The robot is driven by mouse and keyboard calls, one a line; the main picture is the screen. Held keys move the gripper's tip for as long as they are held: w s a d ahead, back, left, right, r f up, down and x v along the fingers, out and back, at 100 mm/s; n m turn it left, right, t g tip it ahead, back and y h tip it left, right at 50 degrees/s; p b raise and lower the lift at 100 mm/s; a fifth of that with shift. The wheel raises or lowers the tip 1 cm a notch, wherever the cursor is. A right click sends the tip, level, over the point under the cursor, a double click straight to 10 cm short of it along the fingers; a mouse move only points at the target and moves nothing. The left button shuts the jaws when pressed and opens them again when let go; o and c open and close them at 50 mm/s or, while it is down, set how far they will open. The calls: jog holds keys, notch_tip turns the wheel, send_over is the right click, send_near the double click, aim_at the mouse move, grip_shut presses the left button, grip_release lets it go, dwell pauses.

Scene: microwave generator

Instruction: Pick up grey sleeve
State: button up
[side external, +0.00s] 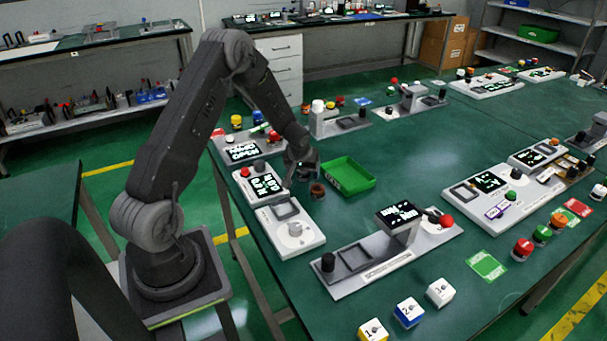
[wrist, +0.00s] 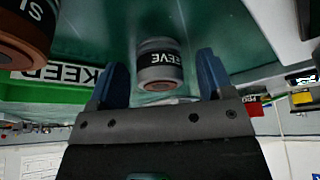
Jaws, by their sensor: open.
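The grey sleeve (wrist: 159,72), a short cylinder with a black band lettered "SLEEVE", shows in the wrist view between the two blue fingers of my gripper (wrist: 162,60). The fingers are open, with a visible gap on each side of the sleeve. In the side external view my gripper (side external: 301,168) is low over the table, left of the green tray. I cannot make out the grey sleeve there; my gripper seems to hide it.
A brown sleeve (wrist: 24,38) stands close by at the wrist view's upper left; it also shows in the side view (side external: 317,190). A green tray (side external: 349,176), labelled "KEEP" (wrist: 72,76), is beside it. A grey device panel (side external: 283,219) lies in front.

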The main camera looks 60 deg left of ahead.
jog(key=c, duration=1)
jog(key=shift+c, duration=0.2)
